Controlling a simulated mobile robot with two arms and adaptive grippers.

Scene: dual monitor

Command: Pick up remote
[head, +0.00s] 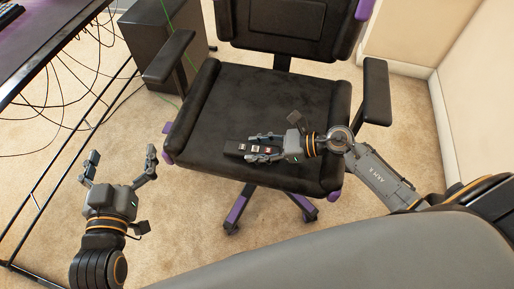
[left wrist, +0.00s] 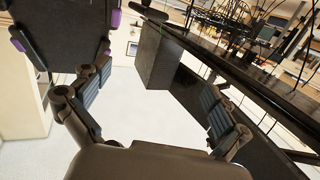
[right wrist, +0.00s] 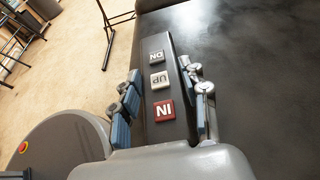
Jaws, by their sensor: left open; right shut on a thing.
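The remote (head: 236,147) is a dark slim bar over the front part of the black chair seat. In the right wrist view the remote (right wrist: 157,78) shows white and red labelled buttons and lies lengthwise between the fingers. My right gripper (head: 262,150) is shut on the remote, with fingers along both long sides; it also shows in the right wrist view (right wrist: 165,97). I cannot tell whether the remote touches the seat. My left gripper (head: 122,168) is open and empty, left of the chair, over the carpet; its spread fingers show in the left wrist view (left wrist: 150,105).
The office chair (head: 225,90) has armrests at both sides and a backrest behind the seat. A desk (head: 45,45) with hanging cables and a dark cabinet (head: 160,45) stand at the left. A wall (head: 475,80) closes the right.

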